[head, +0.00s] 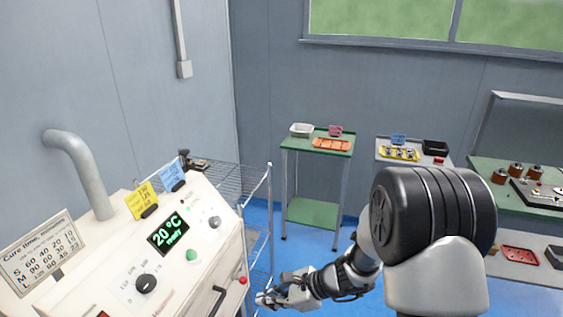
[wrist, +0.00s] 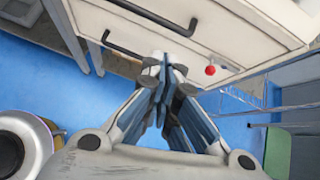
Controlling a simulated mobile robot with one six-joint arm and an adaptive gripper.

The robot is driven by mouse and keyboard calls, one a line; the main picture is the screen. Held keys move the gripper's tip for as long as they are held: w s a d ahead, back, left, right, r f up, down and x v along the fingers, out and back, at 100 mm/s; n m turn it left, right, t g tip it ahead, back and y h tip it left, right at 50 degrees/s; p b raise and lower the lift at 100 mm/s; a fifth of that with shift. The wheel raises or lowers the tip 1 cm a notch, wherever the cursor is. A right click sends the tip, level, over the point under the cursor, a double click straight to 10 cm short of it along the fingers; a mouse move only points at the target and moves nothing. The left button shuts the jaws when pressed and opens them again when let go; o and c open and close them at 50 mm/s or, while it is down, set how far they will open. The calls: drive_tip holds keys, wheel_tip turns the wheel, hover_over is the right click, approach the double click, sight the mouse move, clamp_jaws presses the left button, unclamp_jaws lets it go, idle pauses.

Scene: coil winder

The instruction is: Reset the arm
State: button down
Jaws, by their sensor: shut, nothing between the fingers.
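My arm reaches down and to the left in the head view, from the large black joint at the right. My gripper (head: 268,299) is near the lower right side of the white oven-like machine (head: 190,285). In the wrist view my gripper (wrist: 163,62) is shut and empty, its fingertips together. The fingertips appear in front of the machine's lower face and its black handles (wrist: 150,15). I cannot tell whether they touch it. A red knob (wrist: 210,70) is just to the right of the fingertips in the wrist view.
A green cart (head: 316,180) with trays and a grey cart (head: 415,155) stand by the far wall. A green bench (head: 500,165) is at right. Blue floor (head: 310,255) is open between.

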drive_tip(key=s+d+r+n+g+h, duration=0.1)
drive_tip(key=s+d+r+n+h, duration=0.25)
drive_tip(key=s+r+n, duration=0.95)
drive_tip(key=s+d+r+n+t+h, duration=0.1)
drive_tip(key=s+d+r+n+h, duration=0.2)
drive_tip(key=d, duration=0.4)
drive_tip(key=s+d+r+n+t+h, duration=0.2)
drive_tip(key=s+d+r+n+h, duration=0.1)
drive_tip(key=s+d+r, duration=0.2)
drive_tip(key=s+d, duration=0.2)
drive_tip(key=s, duration=0.1)
drive_tip(key=shift+s+r, duration=0.25)
drive_tip(key=shift+w+d, duration=0.1)
